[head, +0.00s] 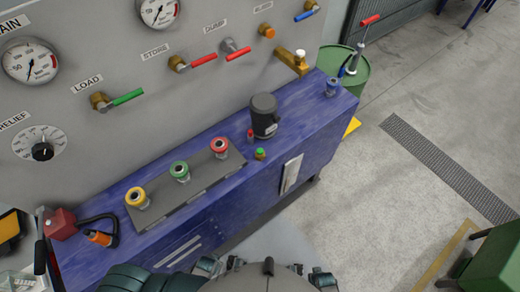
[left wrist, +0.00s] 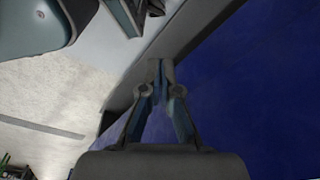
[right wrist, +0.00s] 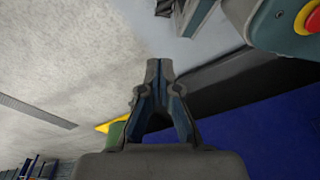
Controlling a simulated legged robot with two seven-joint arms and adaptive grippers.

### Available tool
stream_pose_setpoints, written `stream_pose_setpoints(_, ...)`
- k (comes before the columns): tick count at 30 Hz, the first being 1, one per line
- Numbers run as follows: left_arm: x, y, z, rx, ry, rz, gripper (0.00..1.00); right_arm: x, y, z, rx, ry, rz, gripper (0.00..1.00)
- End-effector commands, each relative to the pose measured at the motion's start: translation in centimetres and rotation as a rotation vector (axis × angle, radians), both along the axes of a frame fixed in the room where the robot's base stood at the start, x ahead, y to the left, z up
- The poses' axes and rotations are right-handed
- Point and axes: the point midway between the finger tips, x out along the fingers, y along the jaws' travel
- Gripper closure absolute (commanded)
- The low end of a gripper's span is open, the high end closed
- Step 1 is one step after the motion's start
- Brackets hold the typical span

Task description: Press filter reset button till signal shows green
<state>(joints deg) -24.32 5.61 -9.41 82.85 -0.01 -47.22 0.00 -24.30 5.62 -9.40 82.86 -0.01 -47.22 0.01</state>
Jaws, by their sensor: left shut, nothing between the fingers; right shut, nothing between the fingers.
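A dark cylindrical filter housing (head: 264,117) stands on the blue bench (head: 330,112). A small red piece (head: 251,135) sits at its left foot. A small fitting with a bright green top (head: 260,153) stands just in front of it. I cannot tell which of the two small parts is the reset button and which the signal. My left gripper (left wrist: 160,68) is shut and empty, in front of the blue bench side. My right gripper (right wrist: 157,68) is shut and empty, with the blue bench at lower right of its view. Neither gripper's fingers show clearly in the head view.
Yellow (head: 138,197), green (head: 180,171) and red (head: 220,147) knobs stand on a grey plate left of the filter. A grey panel (head: 170,110) with gauges and valve levers rises behind. A green drum (head: 350,80) stands beyond the bench. Floor at right is mostly clear.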

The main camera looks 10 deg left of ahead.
Motion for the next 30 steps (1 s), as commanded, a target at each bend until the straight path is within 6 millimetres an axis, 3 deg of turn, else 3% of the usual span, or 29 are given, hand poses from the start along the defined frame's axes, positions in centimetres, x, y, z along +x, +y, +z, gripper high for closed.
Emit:
stream_pose_setpoints(10, 0.0, -0.2, 0.0, -0.003, 0.000, 0.001, 1.00, 0.1, 0.1, 0.1, 0.002, -0.002, 0.000, 1.00)
stream_pose_setpoints(14, 0.8, -0.3, 1.3, -0.007, -0.012, 0.001, 1.00, 0.6, 0.2, 1.2, 0.004, -0.010, 0.000, 1.00)
stream_pose_setpoints(17, 2.3, -0.6, 4.0, -0.014, -0.032, 0.001, 1.00, 1.4, 0.3, 3.5, 0.003, -0.021, -0.001, 1.00)
stream_pose_setpoints(20, 4.3, -1.0, 8.0, -0.026, -0.060, 0.002, 1.00, 2.5, 0.3, 6.9, 0.004, -0.035, -0.002, 1.00)
stream_pose_setpoints(30, 9.8, -3.0, 23.4, -0.084, -0.146, -0.014, 1.00, 5.4, 0.5, 19.7, 0.006, -0.076, -0.007, 1.00)
